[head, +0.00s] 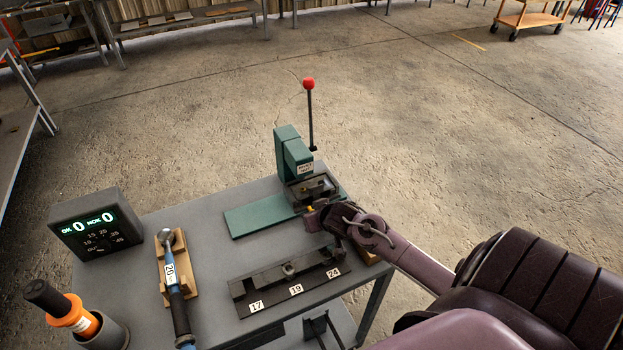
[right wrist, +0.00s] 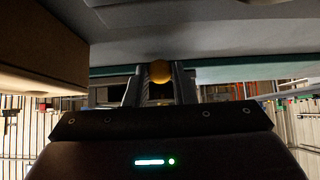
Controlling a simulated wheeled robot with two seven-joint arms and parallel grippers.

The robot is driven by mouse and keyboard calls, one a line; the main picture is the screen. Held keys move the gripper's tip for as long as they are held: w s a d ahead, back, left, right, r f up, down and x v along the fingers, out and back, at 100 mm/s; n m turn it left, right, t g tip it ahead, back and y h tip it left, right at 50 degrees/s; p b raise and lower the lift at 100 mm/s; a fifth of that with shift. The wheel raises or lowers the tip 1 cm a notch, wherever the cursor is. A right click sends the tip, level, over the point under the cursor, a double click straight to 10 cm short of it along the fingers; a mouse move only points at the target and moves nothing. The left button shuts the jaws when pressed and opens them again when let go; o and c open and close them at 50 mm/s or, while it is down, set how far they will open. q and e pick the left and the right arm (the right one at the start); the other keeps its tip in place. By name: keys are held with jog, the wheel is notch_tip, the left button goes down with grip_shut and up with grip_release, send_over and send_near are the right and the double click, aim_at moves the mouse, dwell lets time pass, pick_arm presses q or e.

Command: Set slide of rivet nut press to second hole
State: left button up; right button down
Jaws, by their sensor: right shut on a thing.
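The green rivet nut press (head: 293,155) stands at the back right of the grey table, its lever with a red ball (head: 308,84) upright. The dark slide (head: 313,189) sits low at the front of the press. My right gripper (head: 312,210) is at the front of the slide. In the right wrist view its two fingers (right wrist: 160,82) are shut on a small yellow knob (right wrist: 160,71). The holes of the slide are hidden or too small to tell. My left gripper is not in view.
A dark rack (head: 250,307) marked 17, 19 and 24 lies in front of the press. A torque wrench (head: 176,291) marked 20 rests on a wooden stand. A counter box (head: 97,226) showing zeros and an orange-black tool (head: 72,318) stand at left.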

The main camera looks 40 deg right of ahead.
jog(key=c, duration=1.6)
grip_release()
jog(key=shift+d, duration=0.25)
jog(key=o, duration=0.4)
jog(key=shift+s+d, duration=0.1)
jog(key=shift+c, duration=0.2)
jog(key=shift+s+a+r, duration=0.15)
jog(key=shift+a+r, duration=0.05)
jog(key=v, duration=0.7)
jog(key=shift+s+r, duration=0.15)
jog(key=shift+d, duration=0.1)
